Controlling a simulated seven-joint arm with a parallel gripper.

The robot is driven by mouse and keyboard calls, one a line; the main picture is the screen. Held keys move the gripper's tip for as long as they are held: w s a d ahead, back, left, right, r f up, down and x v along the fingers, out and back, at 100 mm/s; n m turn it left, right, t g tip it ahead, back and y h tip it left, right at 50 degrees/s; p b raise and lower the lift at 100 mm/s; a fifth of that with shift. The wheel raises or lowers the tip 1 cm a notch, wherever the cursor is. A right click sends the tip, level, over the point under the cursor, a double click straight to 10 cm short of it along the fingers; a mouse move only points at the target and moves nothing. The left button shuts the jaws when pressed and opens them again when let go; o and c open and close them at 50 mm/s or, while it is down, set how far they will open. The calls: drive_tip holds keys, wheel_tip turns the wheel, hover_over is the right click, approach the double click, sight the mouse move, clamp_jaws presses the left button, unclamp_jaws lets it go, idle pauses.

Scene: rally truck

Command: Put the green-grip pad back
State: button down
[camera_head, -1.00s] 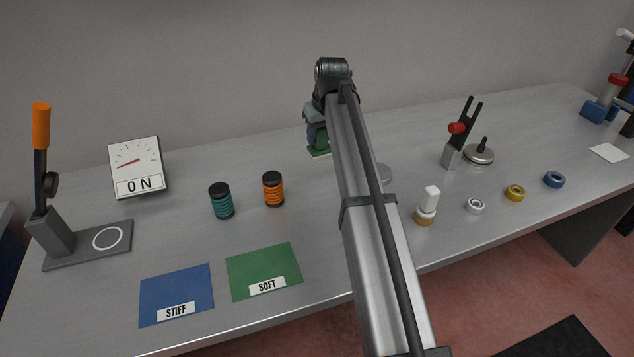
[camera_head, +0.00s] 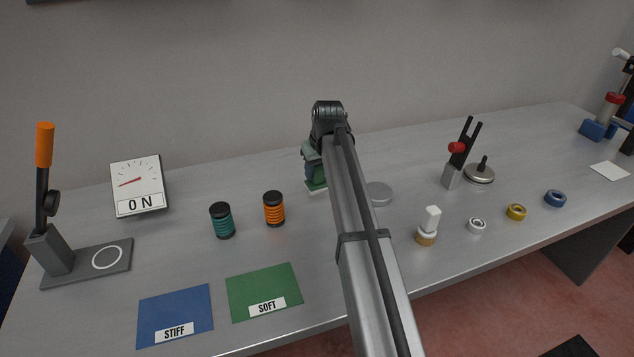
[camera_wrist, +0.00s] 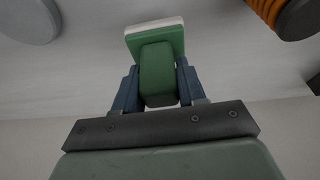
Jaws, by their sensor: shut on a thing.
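The green-grip pad shows in the wrist view as a green grip block (camera_wrist: 158,72) on a wider green plate with a pale white face. My gripper (camera_wrist: 157,88) is shut on the grip block, with a blue finger on each side. In the head view the pad (camera_head: 316,186) shows below my gripper (camera_head: 311,168), behind the orange coil and to its right, partly hidden by my arm. It is at or just above the table; I cannot tell whether it touches.
A grey disc (camera_head: 379,194) lies right of my arm. An orange coil (camera_head: 273,209) and a teal coil (camera_head: 222,220) stand left. Blue STIFF (camera_head: 175,309) and green SOFT (camera_head: 264,287) mats lie in front.

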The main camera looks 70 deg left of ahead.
sight(317, 182)
drive_tip(key=shift+f, duration=2.15)
drive_tip(key=shift+f, duration=0.25)
drive_tip(key=c, duration=0.6)
unclamp_jaws()
drive_tip(key=shift+c, duration=0.2)
drive_tip(key=v, duration=1.4)
